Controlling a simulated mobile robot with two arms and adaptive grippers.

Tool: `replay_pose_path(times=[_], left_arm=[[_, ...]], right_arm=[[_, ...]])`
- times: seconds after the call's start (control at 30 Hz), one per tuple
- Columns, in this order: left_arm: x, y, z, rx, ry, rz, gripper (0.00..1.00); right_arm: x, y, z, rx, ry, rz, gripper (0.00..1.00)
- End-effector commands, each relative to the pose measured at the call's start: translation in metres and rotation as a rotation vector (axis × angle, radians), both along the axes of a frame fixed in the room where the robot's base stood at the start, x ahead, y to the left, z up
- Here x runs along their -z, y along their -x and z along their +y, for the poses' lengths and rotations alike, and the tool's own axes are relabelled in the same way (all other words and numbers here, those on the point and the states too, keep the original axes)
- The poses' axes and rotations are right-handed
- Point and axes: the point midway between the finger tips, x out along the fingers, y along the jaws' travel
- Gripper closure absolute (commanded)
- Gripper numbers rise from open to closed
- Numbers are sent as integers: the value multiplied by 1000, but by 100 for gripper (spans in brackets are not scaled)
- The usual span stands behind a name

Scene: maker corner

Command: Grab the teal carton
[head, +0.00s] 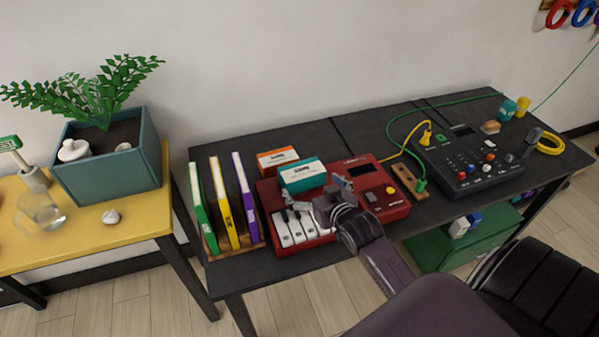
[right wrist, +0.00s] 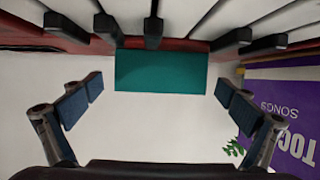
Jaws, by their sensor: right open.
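The teal carton (head: 302,176) has a white label band and sits on the red keyboard synth (head: 378,178), at the back of its white keys. In the right wrist view the carton (right wrist: 160,71) shows as a plain teal face, centred between the fingers and a little beyond their tips. My right gripper (head: 317,196) is open and empty over the keys, just in front of the carton. Its two blue-padded fingers (right wrist: 158,98) stand wide apart, one to each side, with no visible contact. My left gripper is not in view.
An orange carton (head: 277,159) stands just behind the teal one. Upright green, yellow and purple books (head: 246,208) stand close on the left. To the right are a wooden strip (head: 409,182) with a cable and a black mixer (head: 474,160). Bare black tabletop (head: 360,134) lies behind the synth.

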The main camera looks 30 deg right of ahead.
Motion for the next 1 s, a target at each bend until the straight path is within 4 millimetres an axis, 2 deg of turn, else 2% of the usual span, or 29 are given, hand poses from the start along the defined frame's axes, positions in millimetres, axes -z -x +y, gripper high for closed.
replay_pose_path(times=[0.03,0.1,0.2,0.27,0.4,0.6,0.77,1.0], left_arm=[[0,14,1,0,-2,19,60],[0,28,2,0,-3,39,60],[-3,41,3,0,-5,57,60],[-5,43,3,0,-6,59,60],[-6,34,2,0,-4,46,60],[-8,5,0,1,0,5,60],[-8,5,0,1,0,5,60],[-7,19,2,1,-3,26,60]], right_arm=[[1,-6,-1,0,1,-1,0],[2,-12,-2,0,1,-1,0],[3,-24,-3,-1,2,-1,0],[5,-33,-5,-1,2,0,0],[12,-49,-7,-1,2,0,0],[17,-57,-8,-2,1,2,0],[17,-57,-8,-2,1,1,0],[17,-57,-8,-2,1,2,25]])
